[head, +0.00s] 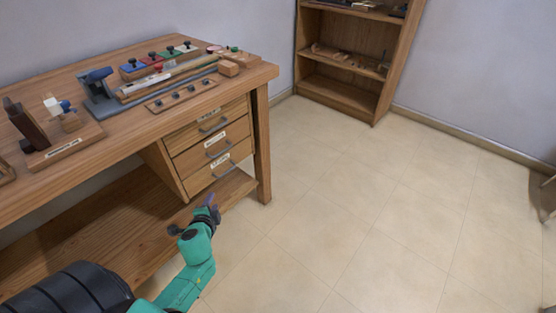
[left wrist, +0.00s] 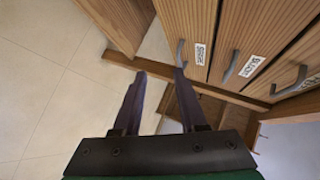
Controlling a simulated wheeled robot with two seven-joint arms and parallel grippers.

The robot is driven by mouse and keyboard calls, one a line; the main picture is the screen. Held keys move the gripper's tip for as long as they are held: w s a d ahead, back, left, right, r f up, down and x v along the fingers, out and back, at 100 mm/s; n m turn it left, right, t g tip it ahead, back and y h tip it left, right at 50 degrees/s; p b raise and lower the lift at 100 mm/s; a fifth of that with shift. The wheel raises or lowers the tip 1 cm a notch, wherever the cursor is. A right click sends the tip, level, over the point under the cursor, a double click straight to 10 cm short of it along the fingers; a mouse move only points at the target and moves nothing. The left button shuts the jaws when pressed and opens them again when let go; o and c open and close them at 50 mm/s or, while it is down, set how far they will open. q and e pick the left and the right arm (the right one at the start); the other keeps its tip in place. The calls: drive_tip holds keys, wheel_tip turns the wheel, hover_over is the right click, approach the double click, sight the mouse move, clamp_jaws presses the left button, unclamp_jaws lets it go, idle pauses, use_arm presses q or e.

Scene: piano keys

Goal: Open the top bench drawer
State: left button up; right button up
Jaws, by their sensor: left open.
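The wooden workbench (head: 120,148) stands at the left in the head view, with a stack of three drawers at its right end. The top drawer (head: 190,132) looks shut, with a grey bar handle (head: 214,125) and a white label. The middle handle (head: 218,151) and bottom handle (head: 226,170) are below it. My left gripper (head: 212,203) is low, in front of the bottom drawer. In the left wrist view the left gripper (left wrist: 159,76) is open and empty. One drawer handle (left wrist: 180,53) shows close to its right fingertip; contact cannot be told. My right gripper is out of view.
The bench top holds a clamp-like tool (head: 97,88), a knob board (head: 182,95) and other items. A lower shelf (head: 110,225) runs under the bench, and a bench leg (head: 262,150) stands right of the drawers. The tiled floor (head: 345,190) is clear; a bookcase (head: 342,91) stands behind.

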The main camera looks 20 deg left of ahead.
use_arm(q)
wheel_tip(320, 180, up, 4)
drive_tip(key=w+m+t+y+b, duration=0.2)
drive_tip(key=t+b, duration=0.1)
drive_tip(key=b, duration=0.1)
drive_tip(key=m+t+y+b, duration=0.1)
drive_tip(key=m+t+b, duration=0.1)
drive_tip(key=t+b, duration=0.1)
approach(215, 129)
drive_tip(key=f+v, duration=0.1)
drive_tip(key=v, duration=0.4)
drive_tip(key=x, duration=0.9)
drive_tip(key=p+x, duration=0.1)
drive_tip(key=x, duration=0.4)
drive_tip(key=shift+w+a+r, duration=0.1)
drive_tip(key=shift+w+r, duration=0.05)
drive_tip(key=shift+r, duration=0.25)
clamp_jaws()
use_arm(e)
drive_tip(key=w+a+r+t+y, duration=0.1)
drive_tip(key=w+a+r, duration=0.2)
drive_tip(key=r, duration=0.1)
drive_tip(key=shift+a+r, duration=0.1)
